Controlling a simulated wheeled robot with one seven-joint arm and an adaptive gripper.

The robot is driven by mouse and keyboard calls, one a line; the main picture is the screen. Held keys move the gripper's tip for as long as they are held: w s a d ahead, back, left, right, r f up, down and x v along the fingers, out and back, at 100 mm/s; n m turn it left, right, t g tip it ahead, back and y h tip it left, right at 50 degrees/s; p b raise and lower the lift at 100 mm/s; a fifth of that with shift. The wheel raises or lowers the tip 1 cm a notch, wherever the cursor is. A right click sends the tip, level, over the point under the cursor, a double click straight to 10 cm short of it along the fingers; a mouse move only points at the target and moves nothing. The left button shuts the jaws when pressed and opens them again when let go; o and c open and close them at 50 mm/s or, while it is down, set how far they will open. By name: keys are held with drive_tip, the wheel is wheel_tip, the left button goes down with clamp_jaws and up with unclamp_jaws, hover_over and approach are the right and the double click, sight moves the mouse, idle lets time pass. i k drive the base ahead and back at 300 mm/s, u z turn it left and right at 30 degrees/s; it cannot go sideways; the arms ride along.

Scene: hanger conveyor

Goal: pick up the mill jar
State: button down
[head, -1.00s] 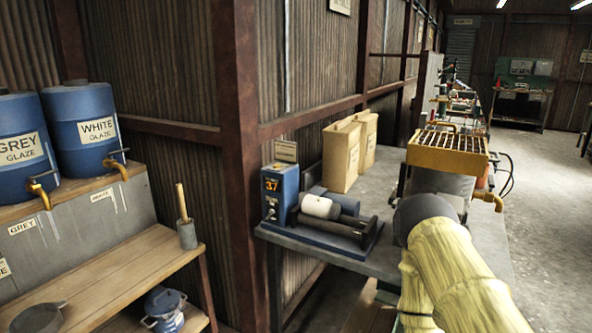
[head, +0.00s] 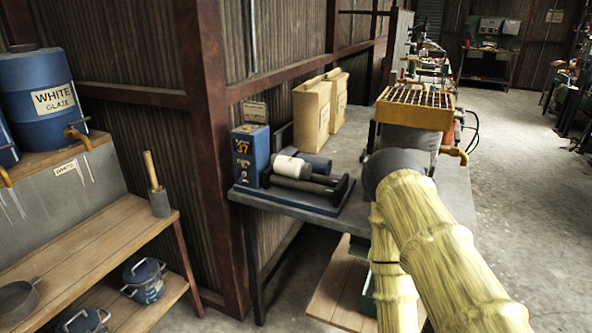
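The mill jar appears to be the white cylinder (head: 289,167) lying on its side on the roller mill (head: 300,195) in the head view. The mill has dark rollers, a blue base and a blue control box (head: 251,155) reading 37. A grey-blue cylinder (head: 316,163) lies just behind the white one. My arm, in a yellow sleeve with a dark grey joint, reaches in from the lower right, to the right of the mill. My gripper cannot be seen; nothing visible of it touches the jar.
The mill stands on a grey table (head: 349,225). Two tan bags (head: 311,113) and a yellow-grated unit (head: 415,108) stand behind and right. A rusty post (head: 208,150) rises left of the table. A wooden bench (head: 70,240) is at left; open floor lies right.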

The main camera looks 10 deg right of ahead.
sight(283, 165)
drive_tip(key=u, duration=1.45)
drive_tip(key=i, duration=1.45)
drive_tip(key=z, duration=1.65)
